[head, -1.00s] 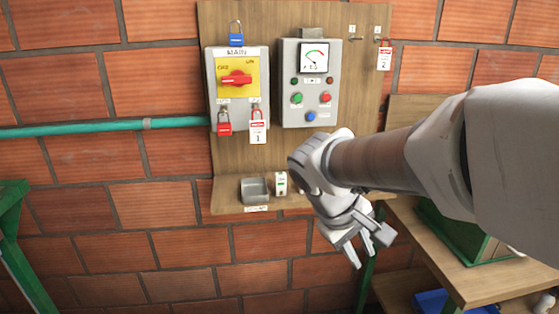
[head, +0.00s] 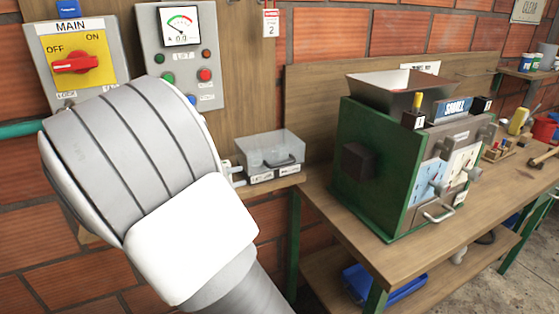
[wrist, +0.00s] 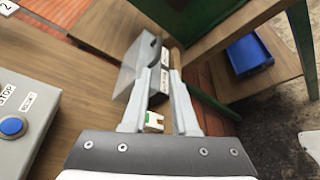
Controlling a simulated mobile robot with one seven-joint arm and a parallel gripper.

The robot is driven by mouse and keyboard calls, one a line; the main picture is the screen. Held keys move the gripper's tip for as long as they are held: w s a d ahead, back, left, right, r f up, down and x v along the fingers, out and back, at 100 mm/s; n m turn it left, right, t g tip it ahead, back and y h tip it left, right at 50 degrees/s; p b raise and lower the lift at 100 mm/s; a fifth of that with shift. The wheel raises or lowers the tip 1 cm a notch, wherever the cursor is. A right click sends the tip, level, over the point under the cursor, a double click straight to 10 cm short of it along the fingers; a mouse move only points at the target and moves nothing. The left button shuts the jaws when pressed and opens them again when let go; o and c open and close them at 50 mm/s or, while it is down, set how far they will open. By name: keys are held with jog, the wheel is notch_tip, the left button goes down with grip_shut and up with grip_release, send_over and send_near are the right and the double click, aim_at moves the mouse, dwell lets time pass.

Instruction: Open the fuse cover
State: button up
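The clear fuse cover (head: 270,147) sits on a small box on the wall shelf, with a dark handle and white labels at its front. It looks closed. In the wrist view the cover (wrist: 135,65) lies beyond my fingertips, slightly left. My gripper (wrist: 163,75) is open, its two fingers apart with nothing held between them. The fingertips overlap the cover's handle side in the picture; I cannot tell whether they touch it. In the head view my arm hides the gripper. A small white and green part (wrist: 154,120) shows between the fingers, on the shelf.
The MAIN switch box (head: 75,62) and the lift control panel (head: 182,50) hang left of the cover. The green pulper machine (head: 390,170) stands on the workbench (head: 335,225) to the right. A blue bin (head: 380,285) is below the bench.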

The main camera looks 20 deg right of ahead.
aim_at(280, 165)
jog(key=b+x, duration=0.1)
jog(key=x, duration=1.6)
jog(key=shift+w, duration=0.25)
grip_shut()
dwell(0.7)
